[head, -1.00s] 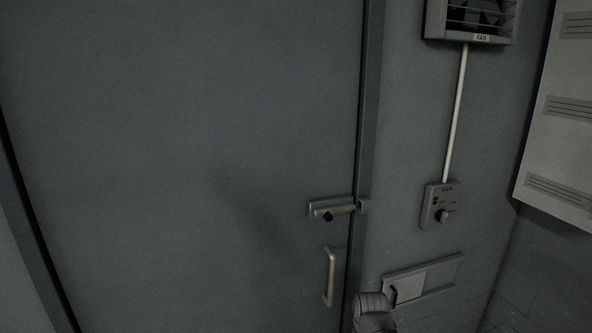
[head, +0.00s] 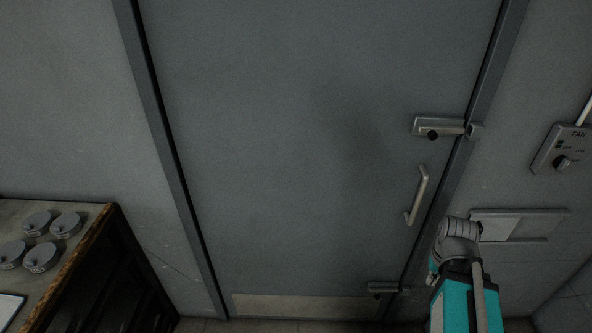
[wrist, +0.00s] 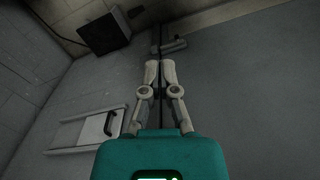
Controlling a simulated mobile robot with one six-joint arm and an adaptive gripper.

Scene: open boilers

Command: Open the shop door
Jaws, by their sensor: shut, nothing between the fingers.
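The grey shop door (head: 310,150) stands shut in its frame in the head view. An upper slide bolt (head: 438,127) with a dark knob reaches the catch (head: 475,131) on the right frame. Below it is a bar handle (head: 417,195), and a lower bolt (head: 383,288) sits near the floor. In the wrist view my gripper (wrist: 161,66) is shut and empty, in front of the seam beside the door (wrist: 245,90). A bolt (wrist: 172,46) shows just beyond the fingertips; I cannot tell whether they touch. My arm hides the fingers in the head view.
Right of the door are a fan switch (head: 562,148) and a wall panel (head: 545,226), close by my arm. A cabinet (head: 112,235) with several round tins on top stands at left. A dark box (wrist: 105,32) shows in the wrist view.

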